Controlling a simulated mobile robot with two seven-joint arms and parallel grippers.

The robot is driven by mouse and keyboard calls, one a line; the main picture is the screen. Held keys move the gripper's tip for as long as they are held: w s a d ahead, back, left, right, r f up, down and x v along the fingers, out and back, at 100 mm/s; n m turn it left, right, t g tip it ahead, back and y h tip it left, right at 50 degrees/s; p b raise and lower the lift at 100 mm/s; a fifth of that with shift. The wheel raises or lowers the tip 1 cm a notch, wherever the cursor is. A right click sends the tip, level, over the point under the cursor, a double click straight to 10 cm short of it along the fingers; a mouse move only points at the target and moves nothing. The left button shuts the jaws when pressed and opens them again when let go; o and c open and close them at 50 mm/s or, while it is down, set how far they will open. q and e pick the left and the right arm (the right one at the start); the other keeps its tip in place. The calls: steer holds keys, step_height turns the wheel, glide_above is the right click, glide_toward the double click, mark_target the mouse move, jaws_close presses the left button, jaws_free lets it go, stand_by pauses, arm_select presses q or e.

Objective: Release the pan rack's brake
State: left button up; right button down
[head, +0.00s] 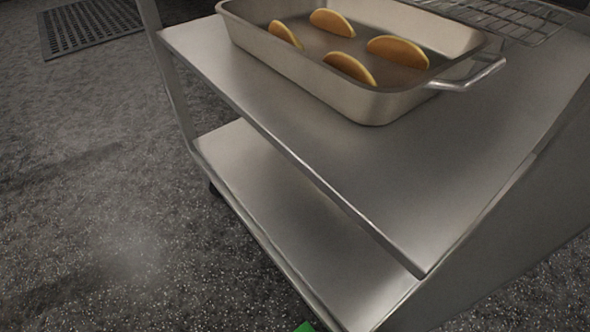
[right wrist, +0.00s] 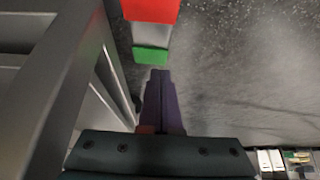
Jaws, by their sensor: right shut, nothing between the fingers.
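The pan rack (head: 380,190) is a steel cart with stacked shelves, filling the middle and right of the head view. Its posts and shelf edges (right wrist: 60,80) run along the left of the right wrist view. The brake pedal has a red part (right wrist: 150,10), a grey middle and a green end (right wrist: 150,55). Only a green corner (head: 305,327) of it shows at the bottom of the head view. My right gripper (right wrist: 160,73) is shut and empty, its tips close to the green end in the picture; I cannot tell whether they touch. My left gripper is not in view.
A wire grid (head: 500,18) lies at the back right. Speckled floor (head: 90,180) is open left of the rack. A dark perforated mat (head: 90,25) lies farther back.

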steer(key=p+v, duration=0.5)
steer(key=v, duration=0.2)
steer(key=shift+r, duration=0.2)
steer(key=shift+s, duration=0.1)
